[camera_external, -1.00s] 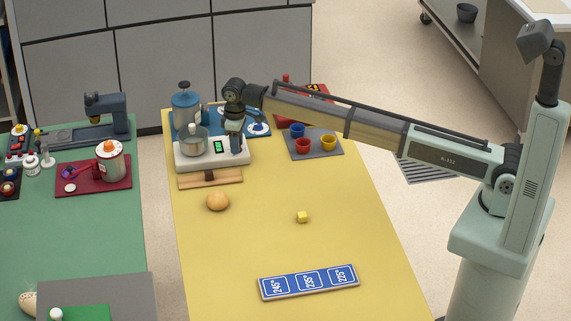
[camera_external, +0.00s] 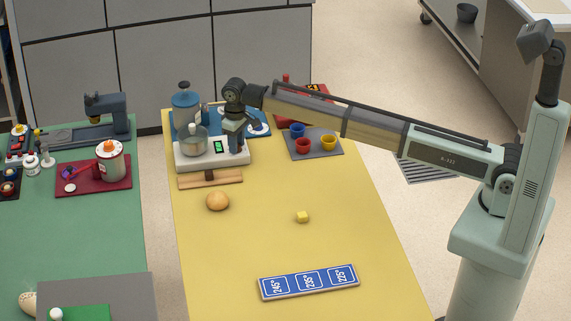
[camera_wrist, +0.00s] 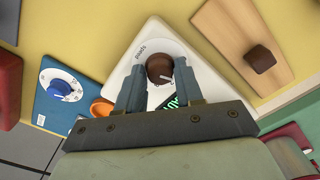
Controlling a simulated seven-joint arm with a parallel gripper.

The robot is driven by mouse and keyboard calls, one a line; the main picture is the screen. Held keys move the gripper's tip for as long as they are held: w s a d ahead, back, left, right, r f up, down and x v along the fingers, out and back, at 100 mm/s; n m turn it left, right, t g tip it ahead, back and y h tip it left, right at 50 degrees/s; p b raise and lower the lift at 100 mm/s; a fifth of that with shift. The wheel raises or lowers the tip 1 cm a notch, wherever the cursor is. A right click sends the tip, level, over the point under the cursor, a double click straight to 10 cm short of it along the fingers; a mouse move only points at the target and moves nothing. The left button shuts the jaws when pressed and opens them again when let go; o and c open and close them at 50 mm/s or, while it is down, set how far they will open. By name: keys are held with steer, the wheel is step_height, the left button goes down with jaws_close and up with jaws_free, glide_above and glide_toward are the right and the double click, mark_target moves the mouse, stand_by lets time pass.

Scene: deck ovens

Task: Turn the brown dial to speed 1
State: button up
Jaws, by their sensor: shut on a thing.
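The brown dial (camera_wrist: 160,68) sits on the white panel of a machine (camera_wrist: 150,38) with small printed lettering and marks around the dial. A pale pointer line shows on the dial towards the lower right in the wrist view. My gripper (camera_wrist: 159,74) is shut on the dial, one finger on each side. In the external view, my gripper (camera_external: 235,146) reaches down onto the right end of the white machine (camera_external: 183,158) and hides the dial. The machine has a green display (camera_external: 218,147) and a metal bowl (camera_external: 194,143). Which speed mark the pointer meets is too small to read.
A wooden board with a brown knob (camera_external: 210,176) lies in front of the machine. A blue tray (camera_external: 259,131) with a blue-and-white dial stands behind. A grey tray (camera_external: 314,153) with coloured cups is at the right. The yellow table's middle is mostly clear.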

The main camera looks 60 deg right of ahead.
steer(key=o, duration=1)
step_height(320, 180, up, 14)
steer(key=shift+f, duration=0.1)
